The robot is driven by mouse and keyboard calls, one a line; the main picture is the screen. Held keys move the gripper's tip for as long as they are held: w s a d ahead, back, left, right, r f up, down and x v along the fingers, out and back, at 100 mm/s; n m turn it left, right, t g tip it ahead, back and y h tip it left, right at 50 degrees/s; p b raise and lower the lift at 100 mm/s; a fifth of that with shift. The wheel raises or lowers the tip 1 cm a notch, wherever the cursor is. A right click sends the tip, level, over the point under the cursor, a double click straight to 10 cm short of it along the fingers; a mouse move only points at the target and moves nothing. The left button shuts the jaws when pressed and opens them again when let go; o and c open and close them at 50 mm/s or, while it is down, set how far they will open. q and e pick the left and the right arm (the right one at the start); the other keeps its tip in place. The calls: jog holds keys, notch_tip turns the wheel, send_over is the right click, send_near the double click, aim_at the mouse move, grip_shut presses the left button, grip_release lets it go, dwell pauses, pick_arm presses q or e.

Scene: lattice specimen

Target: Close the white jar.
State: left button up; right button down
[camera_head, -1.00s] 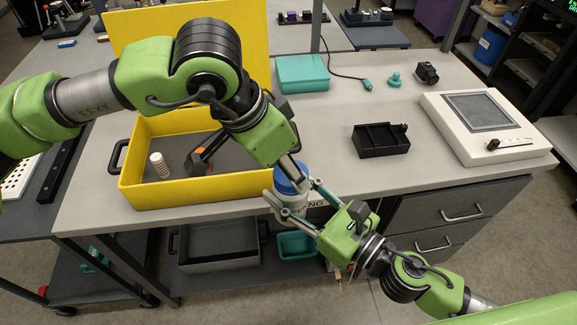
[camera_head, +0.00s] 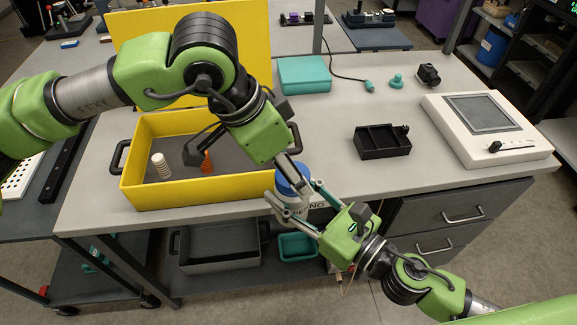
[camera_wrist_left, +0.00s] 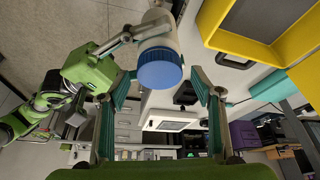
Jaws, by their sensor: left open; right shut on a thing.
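The white jar (camera_head: 317,214) is held by my right gripper (camera_head: 293,197) at the front edge of the bench; part of its lettering shows. A blue lid (camera_head: 290,180) sits at its mouth; I cannot tell how tightly it is seated. In the left wrist view the lid (camera_wrist_left: 160,73) faces the camera, with the white jar (camera_wrist_left: 156,32) behind it. My left gripper (camera_wrist_left: 164,74) is open, its fingers on either side of the lid with gaps. In the head view my left arm hides part of the lid.
A yellow crate (camera_head: 215,193) stands left, holding a white ribbed piece (camera_head: 160,165) and an orange piece (camera_head: 207,163). A black tray (camera_head: 383,143), a teal box (camera_head: 304,75) and a white device (camera_head: 487,130) stand on the bench.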

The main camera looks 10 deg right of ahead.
pick_arm(q)
notch_tip(320, 180, up, 4)
jog(key=shift+r, duration=0.15)
jog(key=shift+c, duration=0.4)
